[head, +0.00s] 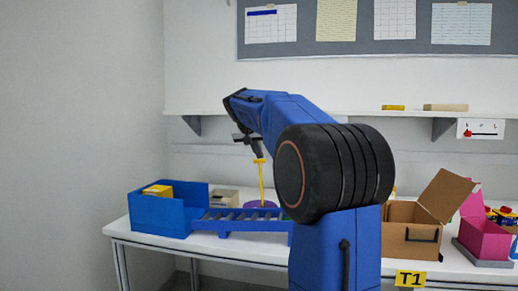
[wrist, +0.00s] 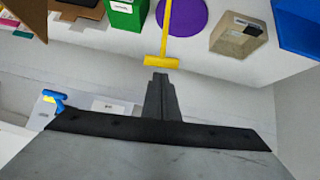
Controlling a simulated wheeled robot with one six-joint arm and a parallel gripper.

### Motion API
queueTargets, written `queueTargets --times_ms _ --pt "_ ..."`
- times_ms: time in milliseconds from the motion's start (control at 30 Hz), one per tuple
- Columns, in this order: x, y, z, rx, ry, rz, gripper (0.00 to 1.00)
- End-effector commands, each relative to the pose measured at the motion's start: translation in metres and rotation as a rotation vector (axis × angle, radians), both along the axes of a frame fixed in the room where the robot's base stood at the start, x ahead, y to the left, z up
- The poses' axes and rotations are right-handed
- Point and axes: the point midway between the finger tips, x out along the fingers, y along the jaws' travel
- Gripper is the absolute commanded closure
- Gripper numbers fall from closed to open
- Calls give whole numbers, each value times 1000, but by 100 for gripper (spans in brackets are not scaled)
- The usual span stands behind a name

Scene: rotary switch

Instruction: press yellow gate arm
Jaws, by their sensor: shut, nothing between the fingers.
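The yellow gate arm (head: 262,180) stands upright as a thin post with a short crosspiece on top, above a purple disc (head: 261,204) on the table. In the wrist view the yellow arm's crosspiece (wrist: 161,62) lies just beyond my fingertips, and the purple disc (wrist: 182,14) shows beside its post. My gripper (head: 257,153) is shut and empty, close above the crosspiece in the head view. Its fingers also show in the wrist view (wrist: 160,77). I cannot tell whether the tips touch the yellow arm.
A blue bin (head: 158,216) holding a yellow item and a blue roller rack (head: 238,220) stand at the table's left. A beige box (head: 223,198) is behind. An open cardboard box (head: 408,238) and pink box (head: 484,238) stand right. A wall shelf (head: 340,113) runs above.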

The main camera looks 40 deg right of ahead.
Motion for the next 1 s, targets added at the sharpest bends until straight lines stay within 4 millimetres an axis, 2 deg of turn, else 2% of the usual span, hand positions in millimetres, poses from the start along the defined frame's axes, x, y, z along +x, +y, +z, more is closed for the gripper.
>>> queueTargets --times_ms 667,1000 --pt "-8 9 -3 -10 -7 1 100" --pt "-25 31 -2 -111 -87 18 100"
